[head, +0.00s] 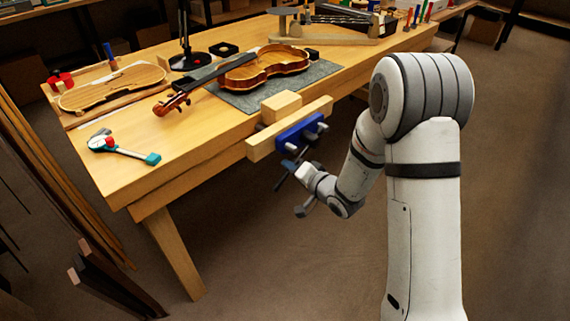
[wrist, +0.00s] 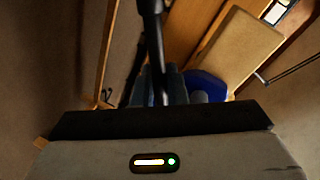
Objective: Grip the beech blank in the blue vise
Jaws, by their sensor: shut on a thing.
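The blue vise (head: 302,131) is on the bench's front edge, with a long wooden jaw (head: 262,148). The beech blank (head: 281,106) is a pale block standing up between that jaw and the bench edge. Whether the jaw presses on it, I cannot tell. My gripper (head: 297,168) is in front of and below the vise, shut on the dark vise handle (head: 282,183). In the wrist view the dark handle (wrist: 151,30) runs up from between my fingers (wrist: 164,86), beside the blue vise body (wrist: 207,87). The handle's grip point is partly hidden.
A violin (head: 262,68) lies on a grey mat (head: 240,101) behind the vise. A teal-ended clamp (head: 124,149) lies at the bench's left front. A violin plate (head: 112,88) and a black lamp (head: 188,60) stand farther back.

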